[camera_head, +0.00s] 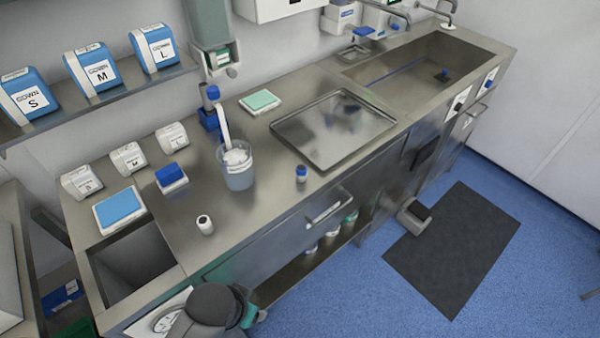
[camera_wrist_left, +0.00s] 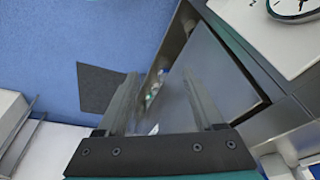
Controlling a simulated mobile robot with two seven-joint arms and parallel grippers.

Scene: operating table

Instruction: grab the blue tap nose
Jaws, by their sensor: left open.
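The sink (camera_head: 415,70) is at the back right of the steel counter, with grey taps (camera_head: 392,14) on the wall above it. A small blue piece (camera_head: 363,32) sits below the taps, and a small blue and dark piece (camera_head: 444,74) lies in the sink. I cannot tell which is the blue tap nose. In the left wrist view my left gripper (camera_wrist_left: 161,80) is open and empty, pointing past the counter front towards the floor. In the head view my left arm is at the bottom edge, far from the sink; its fingers cannot be made out.
A drawer handle (camera_head: 326,208) juts from the front. A dark mat (camera_head: 455,250) lies on the open blue floor.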

